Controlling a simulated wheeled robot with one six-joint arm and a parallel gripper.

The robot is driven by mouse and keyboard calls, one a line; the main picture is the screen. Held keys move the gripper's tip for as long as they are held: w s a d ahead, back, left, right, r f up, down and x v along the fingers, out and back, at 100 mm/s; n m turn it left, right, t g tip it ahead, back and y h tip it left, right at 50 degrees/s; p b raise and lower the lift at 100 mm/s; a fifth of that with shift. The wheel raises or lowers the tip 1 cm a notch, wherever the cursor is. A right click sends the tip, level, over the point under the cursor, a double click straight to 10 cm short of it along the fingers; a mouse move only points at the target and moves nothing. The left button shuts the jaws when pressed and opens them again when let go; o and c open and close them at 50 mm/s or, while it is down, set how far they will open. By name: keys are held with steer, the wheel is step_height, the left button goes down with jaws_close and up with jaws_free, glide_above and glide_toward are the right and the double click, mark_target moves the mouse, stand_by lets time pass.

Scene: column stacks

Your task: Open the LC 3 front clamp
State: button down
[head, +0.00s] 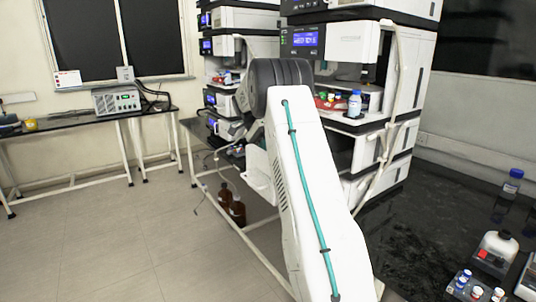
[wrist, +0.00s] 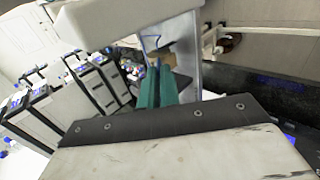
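Two tall column stacks of white and dark modules stand in the head view. The nearer stack (head: 397,75) is at centre right, with a lit blue display; the farther stack (head: 252,18) is behind it to the left. I cannot read which is LC 3, and I cannot make out a front clamp. My arm crosses in front of both stacks and hides parts of them. My gripper's teal fingers (wrist: 158,88) show in the wrist view, side by side with no clear gap and nothing visible between them. A pale panel stands close beyond them.
A dark bench (head: 420,235) runs at the right, with a blue-capped bottle (head: 512,183), a white jug (head: 497,252) and small vials. Brown bottles (head: 237,211) stand low beside the bench frame. A side table (head: 85,117) is at the left. The floor (head: 110,245) at left is clear.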

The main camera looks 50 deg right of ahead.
steer(key=c, duration=1.6)
jaws_free()
steer(key=shift+a, duration=0.1)
